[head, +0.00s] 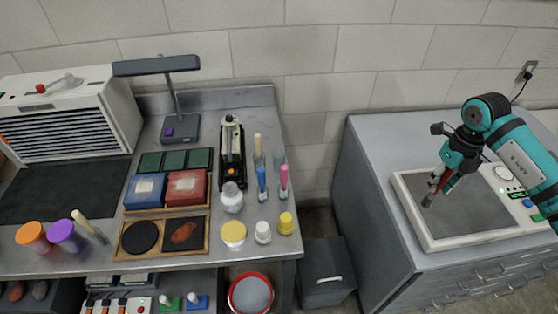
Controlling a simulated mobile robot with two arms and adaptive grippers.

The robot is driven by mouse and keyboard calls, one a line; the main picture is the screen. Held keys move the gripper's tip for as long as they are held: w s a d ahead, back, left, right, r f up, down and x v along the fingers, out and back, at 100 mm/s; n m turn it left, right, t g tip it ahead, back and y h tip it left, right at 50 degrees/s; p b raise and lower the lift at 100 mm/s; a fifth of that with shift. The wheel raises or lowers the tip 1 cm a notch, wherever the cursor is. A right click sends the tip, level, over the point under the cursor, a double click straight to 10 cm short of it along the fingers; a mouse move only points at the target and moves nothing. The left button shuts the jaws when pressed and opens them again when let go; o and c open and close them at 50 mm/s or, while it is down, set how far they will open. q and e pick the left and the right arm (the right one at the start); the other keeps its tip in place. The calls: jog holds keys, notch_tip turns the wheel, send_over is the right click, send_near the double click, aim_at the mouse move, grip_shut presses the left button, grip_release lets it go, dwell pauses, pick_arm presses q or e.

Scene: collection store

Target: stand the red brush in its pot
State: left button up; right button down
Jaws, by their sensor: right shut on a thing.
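My right gripper (434,190) is over the grey plate of a white-framed device (470,212) on the right cabinet. It is shut on a thin dark red thing, seemingly the red brush (446,182), mostly hidden by the fingers. On the left bench, a blue brush (262,178) and a pink brush (283,178) stand upright in small pots. A pale-handled brush (258,146) stands behind them. A clear, seemingly empty pot (279,157) is beside it. I cannot tell which pot is the red brush's. My left gripper is out of view.
The left bench holds a lamp (170,75), a white vented unit (75,115), red and blue boxes (187,186), and small jars (234,233). A gap with a grey bin (327,280) separates bench and cabinet (375,150). The cabinet's left top is clear.

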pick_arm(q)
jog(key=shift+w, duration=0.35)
pick_arm(e)
jog(key=shift+a, duration=0.1)
